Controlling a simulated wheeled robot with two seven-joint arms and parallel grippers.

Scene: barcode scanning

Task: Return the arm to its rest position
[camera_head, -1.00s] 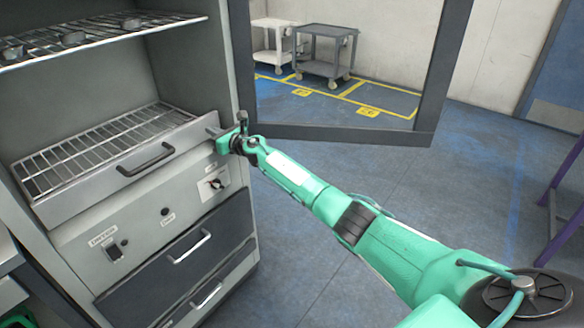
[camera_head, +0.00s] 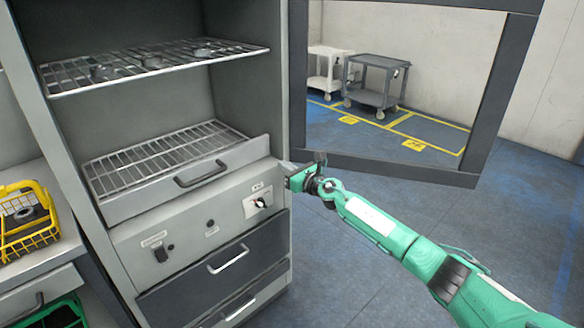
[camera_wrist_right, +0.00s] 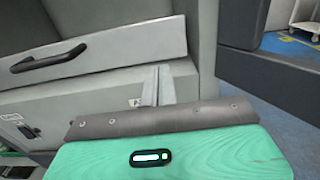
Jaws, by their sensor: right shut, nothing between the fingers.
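My right arm (camera_head: 400,240) is green and comes in from the lower right in the head view. My right gripper (camera_head: 288,170) is at the right front edge of the grey cabinet (camera_head: 130,235), beside the pulled-out lower rack tray (camera_head: 240,153). It is shut and empty. In the right wrist view the fingers (camera_wrist_right: 155,85) are together in front of the cabinet's panel, below the tray's dark handle (camera_wrist_right: 48,57). I cannot tell whether they touch the cabinet. My left gripper is not in view.
The cabinet's framed door (camera_head: 400,170) stands open behind my right gripper. An upper wire rack (camera_head: 150,65) holds several small dark parts. A yellow basket (camera_head: 28,220) sits on the left counter. Two carts (camera_head: 375,85) stand behind the door. The blue floor on the right is clear.

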